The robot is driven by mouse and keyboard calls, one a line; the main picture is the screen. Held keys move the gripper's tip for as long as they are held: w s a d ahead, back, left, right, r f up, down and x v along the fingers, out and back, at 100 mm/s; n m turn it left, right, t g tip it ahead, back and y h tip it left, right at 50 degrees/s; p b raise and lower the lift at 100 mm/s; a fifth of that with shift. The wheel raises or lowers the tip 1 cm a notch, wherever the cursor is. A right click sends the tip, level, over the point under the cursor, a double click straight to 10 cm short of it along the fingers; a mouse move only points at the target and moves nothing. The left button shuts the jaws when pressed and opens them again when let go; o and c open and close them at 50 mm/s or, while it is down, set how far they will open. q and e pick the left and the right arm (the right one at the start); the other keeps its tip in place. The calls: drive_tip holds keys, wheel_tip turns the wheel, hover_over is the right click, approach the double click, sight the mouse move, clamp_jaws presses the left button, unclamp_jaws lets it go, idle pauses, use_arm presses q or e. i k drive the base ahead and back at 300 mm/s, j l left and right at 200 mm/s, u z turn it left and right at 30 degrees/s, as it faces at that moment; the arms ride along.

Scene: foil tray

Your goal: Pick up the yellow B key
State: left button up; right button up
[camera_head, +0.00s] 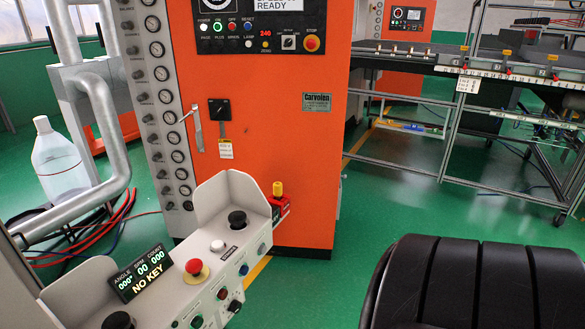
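A small yellow piece (278,188), which looks like the yellow key, stands upright in a red block (280,206) at the far right end of the grey control console. Any letter on it is too small to read. The console (225,187) carries a display (141,273) that reads "NO KEY" in its lower line. Neither of my grippers is in view, and nothing touches the yellow piece.
An orange machine cabinet (262,140) stands right behind the console. Grey pipes (105,130) and a clear bottle (58,160) are at left. A wheeled metal rack (450,130) is at right. Green floor (400,200) is open between. A dark ribbed shape fills the lower right.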

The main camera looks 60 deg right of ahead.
sight(277, 186)
drive_tip(key=z, duration=1.8)
drive_tip(key=i+l, duration=0.35)
drive_tip(key=i+l+u, duration=0.75)
drive_tip(key=k+l, duration=0.05)
drive_tip(key=l, duration=0.05)
